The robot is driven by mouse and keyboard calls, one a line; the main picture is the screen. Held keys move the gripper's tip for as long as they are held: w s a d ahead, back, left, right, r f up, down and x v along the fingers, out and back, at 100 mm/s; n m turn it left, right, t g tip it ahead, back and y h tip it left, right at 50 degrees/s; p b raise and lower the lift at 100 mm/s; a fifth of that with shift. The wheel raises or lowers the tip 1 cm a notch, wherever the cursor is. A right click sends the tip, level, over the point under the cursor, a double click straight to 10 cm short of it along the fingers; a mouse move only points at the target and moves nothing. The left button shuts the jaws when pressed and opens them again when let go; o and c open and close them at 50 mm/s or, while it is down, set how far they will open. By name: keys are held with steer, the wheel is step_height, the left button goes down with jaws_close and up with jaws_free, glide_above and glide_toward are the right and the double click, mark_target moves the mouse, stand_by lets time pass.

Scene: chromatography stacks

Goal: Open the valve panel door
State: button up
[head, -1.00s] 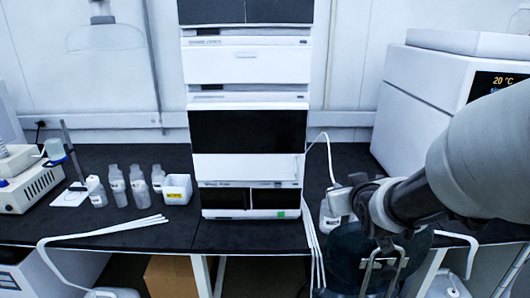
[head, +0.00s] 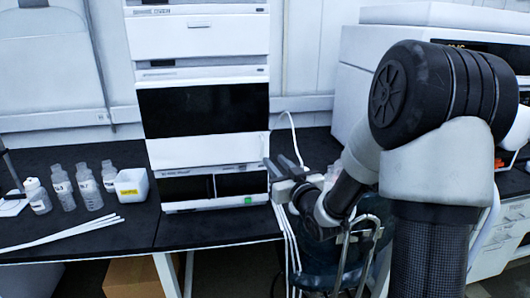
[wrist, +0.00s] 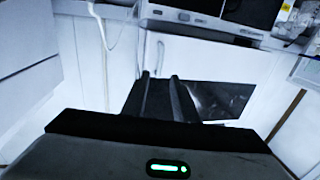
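The white panel door (head: 210,150) is on the instrument stack, below a wide dark window, and looks shut. In the wrist view the white panel (wrist: 205,60) appears inverted, with the dark window (wrist: 222,100) beneath it. A thin upright handle (wrist: 160,56) stands near the panel's edge, straight beyond my fingertips. My gripper (head: 279,166) is at the stack's lower right, with its fingers pointing toward it. In the wrist view my gripper (wrist: 159,77) shows two separated fingers with nothing between them. The fingertips appear short of the handle; the exact gap cannot be told.
Several bottles (head: 87,188) and a white box (head: 131,188) with a yellow label stand left of the stack. White tubes (head: 60,236) lie at the bench's front edge. A white instrument (head: 345,75) stands at the right. A stool (head: 335,262) is under my arm.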

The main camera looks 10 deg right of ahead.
mark_target(263, 149)
steer(key=w, duration=0.3)
steer(key=w+a, duration=0.1)
steer(key=w, duration=0.4)
steer(key=shift+w+a, duration=0.3)
steer(key=shift+a, duration=0.1)
jaws_close()
stand_by(0.9)
